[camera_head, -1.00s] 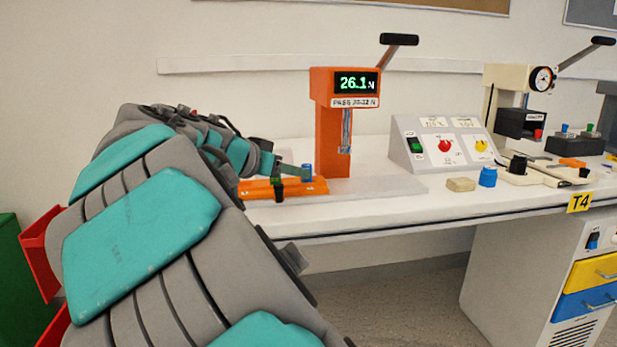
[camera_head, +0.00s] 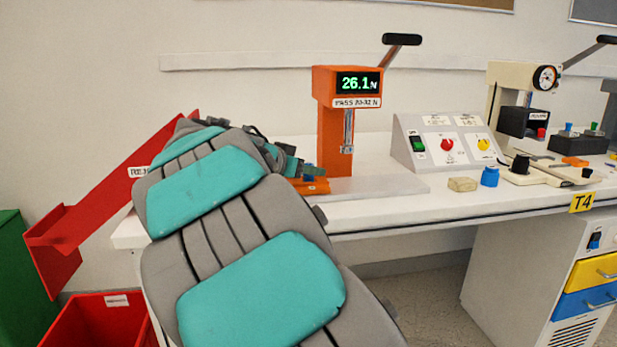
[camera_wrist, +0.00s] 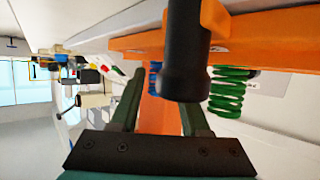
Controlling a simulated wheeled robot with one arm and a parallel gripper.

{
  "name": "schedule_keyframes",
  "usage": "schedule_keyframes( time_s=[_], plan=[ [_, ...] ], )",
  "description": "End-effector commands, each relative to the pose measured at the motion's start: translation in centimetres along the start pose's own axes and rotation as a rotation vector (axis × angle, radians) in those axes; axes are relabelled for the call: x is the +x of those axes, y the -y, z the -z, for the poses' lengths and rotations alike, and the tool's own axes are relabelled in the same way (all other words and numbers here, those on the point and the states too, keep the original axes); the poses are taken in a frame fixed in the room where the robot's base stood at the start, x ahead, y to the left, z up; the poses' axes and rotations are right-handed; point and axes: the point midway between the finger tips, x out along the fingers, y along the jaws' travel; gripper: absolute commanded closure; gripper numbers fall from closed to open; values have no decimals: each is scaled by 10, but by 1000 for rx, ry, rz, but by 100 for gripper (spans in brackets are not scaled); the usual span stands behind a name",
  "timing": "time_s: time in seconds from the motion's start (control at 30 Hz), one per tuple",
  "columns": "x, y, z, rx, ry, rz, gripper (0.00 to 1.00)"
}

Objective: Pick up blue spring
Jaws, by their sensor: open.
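The blue spring (camera_wrist: 153,78) shows only in part in the wrist view, between my two green fingers and beside a black cylinder that hides some of it. My gripper (camera_wrist: 160,95) is open, with its fingertips pointing at the orange holder (camera_wrist: 136,45). I cannot tell whether they touch the spring. A green spring (camera_wrist: 232,90) sits to the right of the black cylinder. In the head view my gripper (camera_head: 304,172) is small and mostly behind my arm, at the orange holder (camera_head: 319,187).
The orange press (camera_head: 333,140) stands just right of my gripper.

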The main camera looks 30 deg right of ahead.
Motion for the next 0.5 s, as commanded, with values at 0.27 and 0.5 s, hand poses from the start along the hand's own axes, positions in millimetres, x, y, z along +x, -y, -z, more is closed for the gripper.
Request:
schedule_keyframes(
  time_s=[0.27, 0.5],
  plan=[
    [0, 0, 0, -1, 0, -1, 76],
    [0, 0, 0, -1, 0, -1, 100]
  ],
)
